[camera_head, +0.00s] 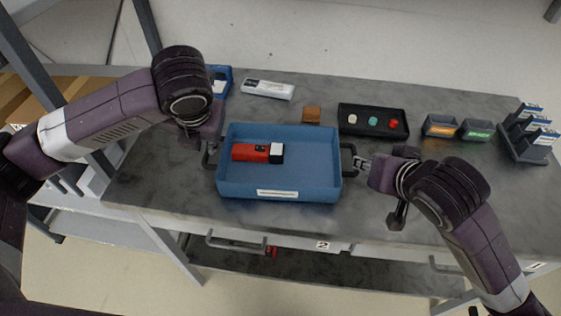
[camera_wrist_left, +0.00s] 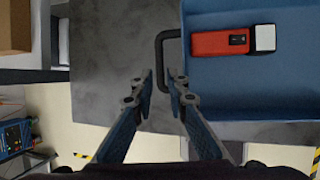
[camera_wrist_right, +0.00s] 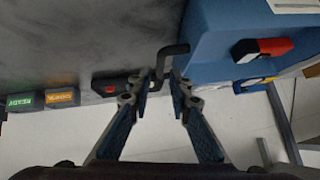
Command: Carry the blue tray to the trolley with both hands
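The blue tray (camera_head: 280,187) sits on the grey worktable, with a red device with a white end (camera_head: 257,152) inside it. It has a dark handle on its left (camera_wrist_left: 163,38) and one on its right (camera_wrist_right: 170,56). Neither gripper visibly closes on a handle. I cannot identify the trolley in these views.
Behind the tray on the worktable (camera_head: 430,190) are a white device (camera_head: 267,89), a brown block (camera_head: 311,114) and a black tray (camera_head: 374,132) with coloured pieces. Small labelled bins (camera_head: 440,126) and a rack (camera_head: 528,140) stand at the right. The table's front right is clear.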

